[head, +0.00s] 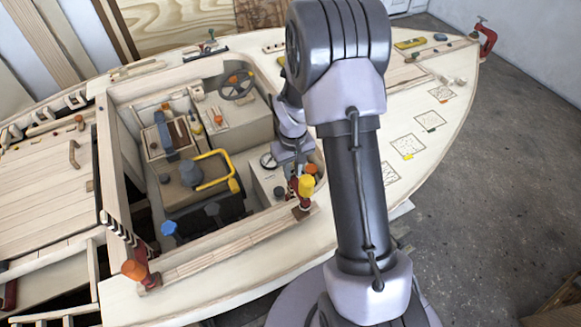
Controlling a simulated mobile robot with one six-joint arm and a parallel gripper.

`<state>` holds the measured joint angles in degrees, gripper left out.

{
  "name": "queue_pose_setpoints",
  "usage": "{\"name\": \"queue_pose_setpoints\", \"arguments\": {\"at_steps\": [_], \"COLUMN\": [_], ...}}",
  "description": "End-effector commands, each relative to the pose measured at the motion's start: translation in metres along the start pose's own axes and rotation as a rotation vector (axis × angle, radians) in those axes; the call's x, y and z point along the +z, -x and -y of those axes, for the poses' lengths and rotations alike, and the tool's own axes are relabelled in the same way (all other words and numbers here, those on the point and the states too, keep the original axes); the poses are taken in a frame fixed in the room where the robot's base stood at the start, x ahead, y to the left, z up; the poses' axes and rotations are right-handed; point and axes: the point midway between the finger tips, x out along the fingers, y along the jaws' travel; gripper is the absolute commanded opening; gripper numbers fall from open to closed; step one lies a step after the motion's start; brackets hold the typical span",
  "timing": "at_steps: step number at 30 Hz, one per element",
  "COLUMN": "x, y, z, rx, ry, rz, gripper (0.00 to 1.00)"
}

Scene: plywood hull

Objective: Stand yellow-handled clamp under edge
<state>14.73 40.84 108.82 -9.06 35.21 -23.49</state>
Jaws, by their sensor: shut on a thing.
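The yellow-handled clamp (305,186) is at the near right corner of the cockpit opening, by the coaming edge (245,240). Its yellow handle is up, and a dark red body shows below it. My gripper (294,174) reaches down from above and is shut on the clamp; the fingertips are small and partly hidden. I cannot tell whether the clamp touches the edge. An orange-handled clamp (135,269) stands at the near left corner of the coaming.
A red clamp (486,38) grips the bow. Patches and small tools lie on the right deck. Grey floor is clear at right.

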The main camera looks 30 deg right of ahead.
Motion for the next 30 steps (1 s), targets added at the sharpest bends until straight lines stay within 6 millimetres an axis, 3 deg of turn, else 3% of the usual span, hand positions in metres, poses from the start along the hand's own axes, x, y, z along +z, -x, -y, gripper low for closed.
{"name": "queue_pose_setpoints", "arguments": {"at_steps": [14,15,19,27,30], "x": [0.0004,0.0004,0.0004,0.0008,0.0003], "y": [0.0003,0.0004,0.0003,0.0002,0.009], "z": [0.0,0.0,0.0001,0.0002,0.0], "rx": [0.0,0.0,0.0,0.0,0.0], "ry": [0.0,0.0,0.0,0.0,0.0], "rz": [-0.001,-0.001,-0.001,0.0,-0.001], "gripper": [0.0,0.22,0.45,0.45,0.45]}}
